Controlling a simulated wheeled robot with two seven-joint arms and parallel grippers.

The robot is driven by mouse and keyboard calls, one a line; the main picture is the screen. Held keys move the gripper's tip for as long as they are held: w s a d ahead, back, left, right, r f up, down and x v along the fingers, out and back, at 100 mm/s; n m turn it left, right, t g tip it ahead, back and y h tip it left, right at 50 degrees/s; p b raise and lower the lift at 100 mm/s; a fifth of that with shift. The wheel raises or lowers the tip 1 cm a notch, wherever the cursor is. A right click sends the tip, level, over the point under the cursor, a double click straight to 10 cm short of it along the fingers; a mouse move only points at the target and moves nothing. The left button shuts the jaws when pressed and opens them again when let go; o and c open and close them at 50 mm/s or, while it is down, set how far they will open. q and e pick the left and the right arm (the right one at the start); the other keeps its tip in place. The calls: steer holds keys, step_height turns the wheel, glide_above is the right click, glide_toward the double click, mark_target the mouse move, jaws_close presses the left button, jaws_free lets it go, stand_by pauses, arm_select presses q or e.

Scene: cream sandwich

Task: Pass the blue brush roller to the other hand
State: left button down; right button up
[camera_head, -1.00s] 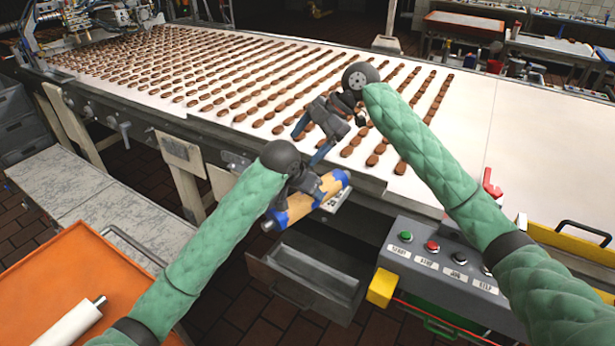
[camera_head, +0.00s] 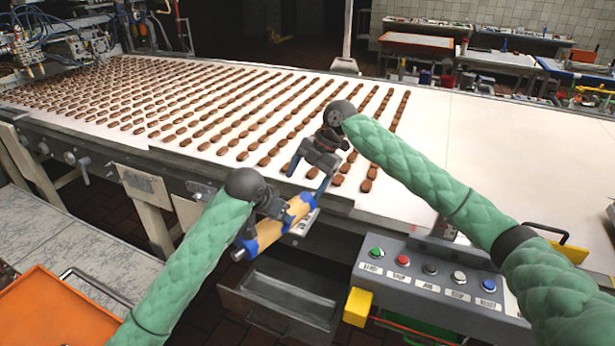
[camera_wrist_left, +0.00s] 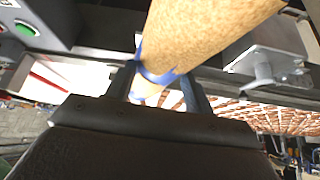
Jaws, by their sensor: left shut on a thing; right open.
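The brush roller (camera_head: 272,231) has a tan bristled body with blue ends and a metal tip at its lower left. It is held in the air, tilted, in front of the conveyor edge. My left gripper (camera_head: 280,212) is shut on it; the fingers lie either side of the roller, which also shows in the left wrist view (camera_wrist_left: 195,40). My right gripper (camera_head: 308,176) is open, above and close to the roller's upper right end, with its fingers pointing down. Whether a right finger touches the roller I cannot tell.
The conveyor (camera_head: 250,95) carries rows of brown biscuits just behind the grippers. A grey button box (camera_head: 440,285) with a yellow side block (camera_head: 357,307) stands at lower right. An open grey drawer (camera_head: 285,300) is below the roller. An orange tray (camera_head: 50,315) is at lower left.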

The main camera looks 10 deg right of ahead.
steer(key=x, duration=1.1)
steer(key=shift+c, duration=0.2)
steer(key=c, duration=1.5)
arm_select(q)
steer(key=shift+c, duration=2.4)
jaws_free()
arm_select(e)
steer(key=shift+r, duration=0.1)
steer(key=shift+c, duration=0.3)
arm_select(q)
steer(key=shift+a+r, duration=0.1)
